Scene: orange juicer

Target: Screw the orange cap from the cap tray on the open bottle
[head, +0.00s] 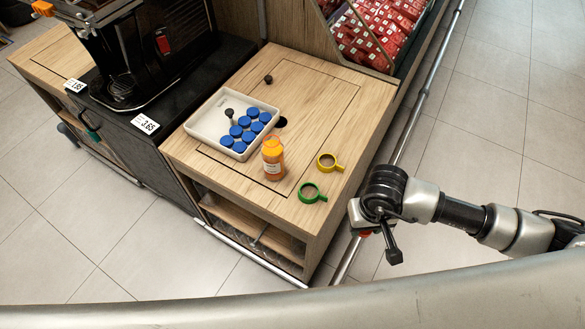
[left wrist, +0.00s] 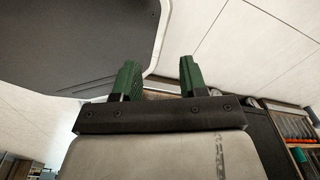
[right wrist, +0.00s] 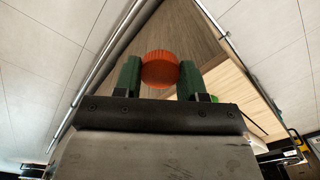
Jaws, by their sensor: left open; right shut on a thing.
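The orange bottle (head: 273,165) with a white label stands upright on the wooden counter, in front of the cap tray (head: 199,133). Its top looks yellow-orange; I cannot tell its opening clearly. The tray is white and holds several blue caps (head: 240,131). My right gripper (right wrist: 160,78) is shut on an orange cap (right wrist: 160,66). In the head view this cap (head: 364,234) shows as a small red-orange patch under my right wrist, right of the counter and apart from the bottle. My left gripper (left wrist: 159,77) is open and empty, outside the head view.
A yellow ring with a handle (head: 329,162) and a green one (head: 312,193) lie right of the bottle. A dark knob (head: 268,79) sits farther back on the counter, and another stands in the tray. A black juicer (head: 140,55) stands at left. The counter's front right is mostly clear.

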